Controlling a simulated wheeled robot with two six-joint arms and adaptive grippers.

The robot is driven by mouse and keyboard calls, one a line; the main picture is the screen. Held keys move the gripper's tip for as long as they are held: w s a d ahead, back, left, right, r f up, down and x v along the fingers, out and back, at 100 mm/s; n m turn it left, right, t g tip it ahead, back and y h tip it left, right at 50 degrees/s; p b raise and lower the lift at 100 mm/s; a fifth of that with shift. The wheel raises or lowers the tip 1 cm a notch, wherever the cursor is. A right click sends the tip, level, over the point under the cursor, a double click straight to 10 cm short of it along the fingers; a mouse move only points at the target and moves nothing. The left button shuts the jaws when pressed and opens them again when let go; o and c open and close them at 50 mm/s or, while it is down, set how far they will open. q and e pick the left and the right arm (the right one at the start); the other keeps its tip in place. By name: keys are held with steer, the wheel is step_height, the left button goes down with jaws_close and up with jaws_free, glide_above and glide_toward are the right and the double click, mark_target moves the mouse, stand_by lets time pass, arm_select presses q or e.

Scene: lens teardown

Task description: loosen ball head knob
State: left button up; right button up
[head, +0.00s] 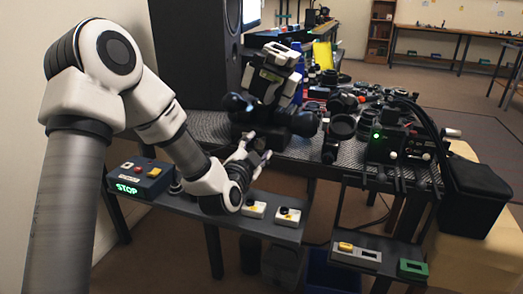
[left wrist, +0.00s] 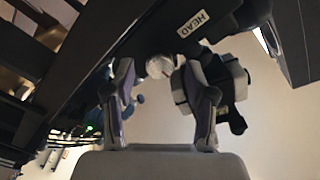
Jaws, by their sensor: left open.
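I cannot tell which is the ball head knob. My left gripper (head: 260,146) is open, just below and in front of the device, and looks empty. In the left wrist view its two fingers (left wrist: 160,92) are spread apart. A pale round part (left wrist: 159,66) shows between and beyond them, and a black and white part (left wrist: 222,85) is partly behind the right finger. My right gripper is out of view.
The low shelf holds a STOP box (head: 140,179) and small white switch boxes (head: 288,216). A black unit with a green light (head: 392,142) and many lens parts crowd the bench. A speaker (head: 195,50) stands behind.

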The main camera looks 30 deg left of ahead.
arm_select(q)
steer(key=shift+x, duration=0.85)
steer(key=shift+w+a, duration=0.1)
steer(key=shift+w, duration=0.4)
jaws_close()
